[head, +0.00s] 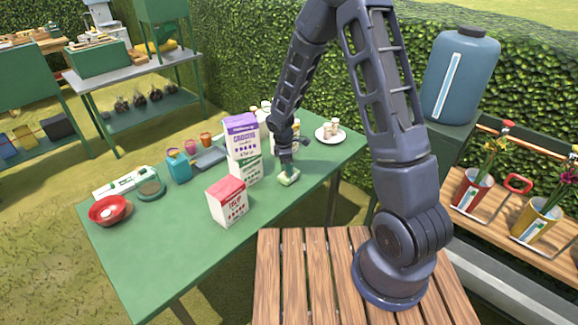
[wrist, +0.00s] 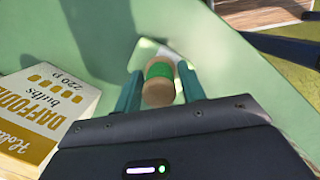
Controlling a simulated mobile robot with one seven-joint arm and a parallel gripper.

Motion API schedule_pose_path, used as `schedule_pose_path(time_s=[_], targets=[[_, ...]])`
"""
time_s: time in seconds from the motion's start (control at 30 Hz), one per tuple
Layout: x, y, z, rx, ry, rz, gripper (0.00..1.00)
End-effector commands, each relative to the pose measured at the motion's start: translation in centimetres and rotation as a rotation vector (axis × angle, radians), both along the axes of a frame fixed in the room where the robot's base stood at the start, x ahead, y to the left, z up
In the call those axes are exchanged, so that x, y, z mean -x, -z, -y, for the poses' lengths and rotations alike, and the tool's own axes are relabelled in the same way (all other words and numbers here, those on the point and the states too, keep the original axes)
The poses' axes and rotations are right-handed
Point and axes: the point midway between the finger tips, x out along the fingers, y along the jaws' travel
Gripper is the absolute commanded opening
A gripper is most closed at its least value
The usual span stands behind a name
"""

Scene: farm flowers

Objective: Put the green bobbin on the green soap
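The green bobbin (wrist: 159,70) has green thread between two wooden ends. In the wrist view it sits between the fingertips of my gripper (wrist: 160,88), which look closed against both its sides. In the head view my gripper (head: 286,160) points down at the green table, just above the pale green soap (head: 289,179). In the wrist view a pale piece of the soap (wrist: 172,51) shows just beyond the bobbin, which partly hides it. I cannot tell whether the bobbin touches the soap.
A daffodil bulb carton (wrist: 45,105) stands close left in the wrist view. On the green table (head: 185,235) are a purple-topped carton (head: 241,145), a red-and-white box (head: 227,201), a red bowl (head: 110,210) and a white plate (head: 330,135). The table's near part is clear.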

Motion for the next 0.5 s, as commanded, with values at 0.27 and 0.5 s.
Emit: schedule_pose_path(time_s=[0.27,0.5], targets=[[0.0,0.0,0.0,0.0,0.0,0.0,0.49],[-0.1,-1.4,-0.2,-0.002,0.002,0.002,0.49]])
